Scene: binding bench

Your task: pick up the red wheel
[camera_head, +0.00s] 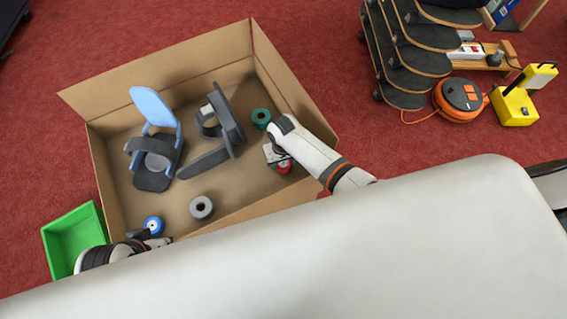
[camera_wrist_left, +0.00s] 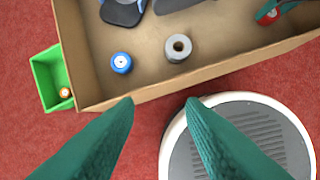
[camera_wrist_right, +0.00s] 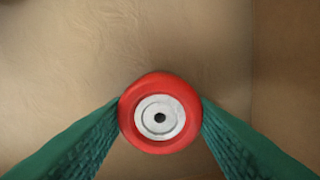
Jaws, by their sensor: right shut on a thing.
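The red wheel (camera_head: 285,167) is in the right part of the open cardboard box (camera_head: 240,205), near its front wall. My right gripper (camera_head: 280,160) reaches down into the box and is shut on the red wheel. In the right wrist view the red wheel (camera_wrist_right: 160,112), with its pale hub, sits between my two teal fingers, which touch its sides. I cannot tell whether it is clear of the box floor. My left gripper (camera_wrist_left: 160,102) is open and empty, just outside the front wall of the box.
The box also holds a blue wheel (camera_head: 154,226), a grey wheel (camera_head: 202,207), a teal wheel (camera_head: 261,117), a blue-and-grey chair-like part (camera_head: 155,140) and a dark grey part (camera_head: 228,118). A green bin (camera_head: 72,235) with a small orange wheel (camera_wrist_left: 65,93) stands left of the box.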

